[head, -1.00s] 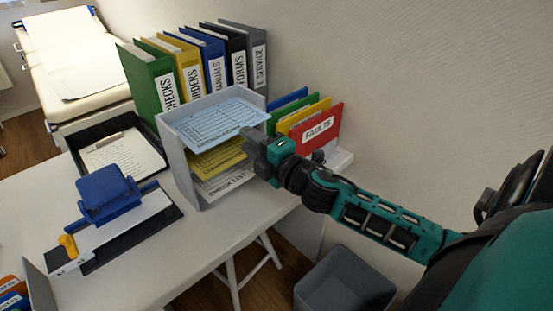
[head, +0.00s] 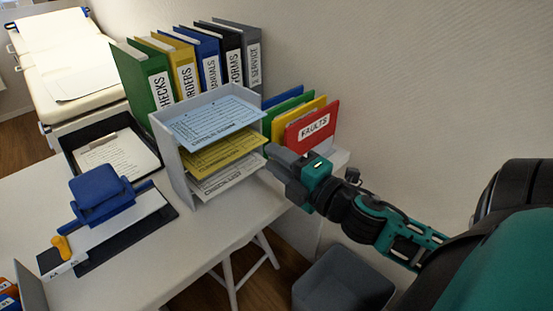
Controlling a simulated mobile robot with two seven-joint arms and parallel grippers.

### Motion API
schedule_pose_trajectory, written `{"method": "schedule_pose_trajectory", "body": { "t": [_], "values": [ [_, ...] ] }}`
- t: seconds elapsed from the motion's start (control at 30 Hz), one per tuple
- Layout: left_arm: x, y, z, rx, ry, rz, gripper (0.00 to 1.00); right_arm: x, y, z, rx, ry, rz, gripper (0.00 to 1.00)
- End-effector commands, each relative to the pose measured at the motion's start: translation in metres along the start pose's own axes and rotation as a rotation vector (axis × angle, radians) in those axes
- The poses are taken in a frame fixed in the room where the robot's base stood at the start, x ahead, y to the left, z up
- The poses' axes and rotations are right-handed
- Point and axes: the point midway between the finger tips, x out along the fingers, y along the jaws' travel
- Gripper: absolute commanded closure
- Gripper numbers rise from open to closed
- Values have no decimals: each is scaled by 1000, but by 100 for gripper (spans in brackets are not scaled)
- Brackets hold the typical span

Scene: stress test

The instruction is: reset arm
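My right arm comes in from the right in the head view. My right gripper (head: 281,166) is in front of the right side of a grey paper tray rack (head: 178,170), just above the table's edge. Its fingers look grey and close together, but whether they are open or shut is unclear. No object shows in them. My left gripper is out of view.
The rack holds blue, yellow and white sheets. Binders (head: 193,65) stand behind it, and coloured folders (head: 311,128) stand to its right. A blue hole punch (head: 101,192) and a clipboard (head: 118,157) lie left. A grey bin (head: 343,281) is below on the floor.

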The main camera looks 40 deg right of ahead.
Motion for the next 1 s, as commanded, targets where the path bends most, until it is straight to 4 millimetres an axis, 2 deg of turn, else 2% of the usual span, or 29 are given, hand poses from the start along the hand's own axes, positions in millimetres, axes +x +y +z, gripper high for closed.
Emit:
{"method": "schedule_pose_trajectory", "body": {
  "t": [0.27, 0.33, 0.37, 0.43, 0.53, 0.6, 0.7, 0.83, 0.9, 1.0],
  "values": [
    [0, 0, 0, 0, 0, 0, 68, 0, -1, 0, 5, -1, -2, 68],
    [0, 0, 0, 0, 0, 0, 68, -1, -10, -1, 48, -10, -21, 68],
    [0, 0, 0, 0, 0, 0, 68, -2, -18, -1, 88, -18, -38, 68],
    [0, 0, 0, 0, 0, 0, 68, -7, -46, -5, 235, -49, -97, 68],
    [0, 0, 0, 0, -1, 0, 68, -20, -103, -21, 542, -118, -217, 68],
    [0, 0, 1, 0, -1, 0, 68, -33, -143, -42, 773, -175, -306, 68],
    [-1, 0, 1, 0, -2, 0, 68, -51, -189, -76, 1062, -254, -416, 68],
    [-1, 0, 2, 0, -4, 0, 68, -70, -224, -116, 1325, -332, -517, 68],
    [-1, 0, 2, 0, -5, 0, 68, -76, -234, -130, 1407, -356, -548, 68],
    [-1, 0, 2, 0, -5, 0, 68, -79, -239, -137, 1454, -371, -566, 68]
  ]
}}
